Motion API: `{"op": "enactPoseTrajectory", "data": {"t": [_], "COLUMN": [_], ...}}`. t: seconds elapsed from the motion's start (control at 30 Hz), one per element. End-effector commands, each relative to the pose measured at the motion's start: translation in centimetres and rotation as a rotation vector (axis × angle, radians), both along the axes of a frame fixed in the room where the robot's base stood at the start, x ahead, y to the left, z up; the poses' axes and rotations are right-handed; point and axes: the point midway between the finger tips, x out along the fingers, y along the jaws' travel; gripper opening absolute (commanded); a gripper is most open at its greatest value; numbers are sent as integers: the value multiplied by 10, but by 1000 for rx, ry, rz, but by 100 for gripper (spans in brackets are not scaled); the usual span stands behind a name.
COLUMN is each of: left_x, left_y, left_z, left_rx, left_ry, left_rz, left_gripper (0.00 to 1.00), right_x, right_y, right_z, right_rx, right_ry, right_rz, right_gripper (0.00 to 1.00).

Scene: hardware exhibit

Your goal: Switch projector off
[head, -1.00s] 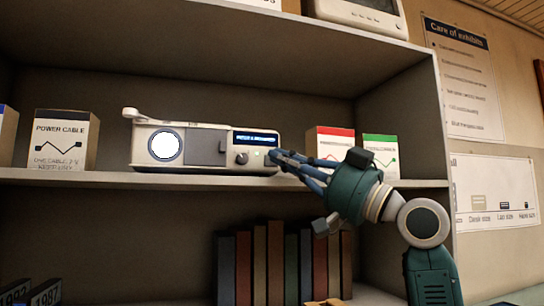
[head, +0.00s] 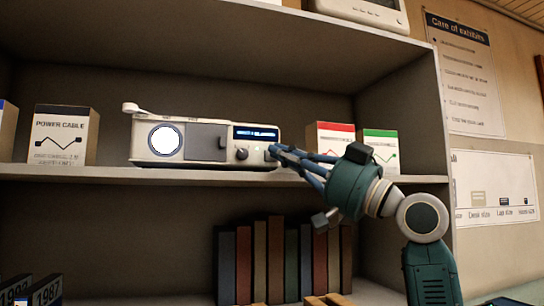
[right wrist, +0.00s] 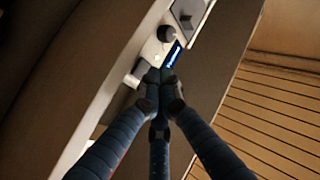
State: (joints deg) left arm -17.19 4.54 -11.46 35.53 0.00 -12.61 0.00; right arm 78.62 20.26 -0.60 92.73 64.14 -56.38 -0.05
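The cream-coloured projector (head: 207,146) stands on the middle shelf. Its round lens glows white and its blue display (head: 256,133) is lit, with text too blurred to read. A dark knob (head: 241,154) sits below the display. My right gripper (head: 273,152) reaches in from the right, its fingertips at the projector's right front corner. In the right wrist view its fingers (right wrist: 161,78) converge close together just below the lit display (right wrist: 173,54), with nothing seen between them. The tips hide that corner, and I cannot tell whether they touch it. My left gripper is not in view.
A power cable box (head: 62,136) stands left of the projector. A red-topped box (head: 331,136) and a green-topped box (head: 381,149) stand right of it, behind my right arm. Books (head: 275,260) fill part of the shelf below. The space in front of the projector's left half is clear.

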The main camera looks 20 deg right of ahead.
Motion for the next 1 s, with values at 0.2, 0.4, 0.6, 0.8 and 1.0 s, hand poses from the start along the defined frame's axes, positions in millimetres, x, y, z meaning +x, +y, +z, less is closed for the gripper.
{"op": "enactPoseTrajectory", "data": {"t": [0.2,0.4,0.6,0.8,1.0], "left_x": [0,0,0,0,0], "left_y": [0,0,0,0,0], "left_z": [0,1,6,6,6], "left_rx": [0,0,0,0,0], "left_ry": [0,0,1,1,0], "left_rz": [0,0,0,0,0], "left_gripper": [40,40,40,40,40], "right_x": [0,1,8,9,9], "right_y": [0,0,0,0,0], "right_z": [0,0,1,0,0], "right_rx": [0,0,0,0,0], "right_ry": [0,0,2,0,0], "right_rz": [0,0,0,0,0], "right_gripper": [0,0,0,0,0]}}
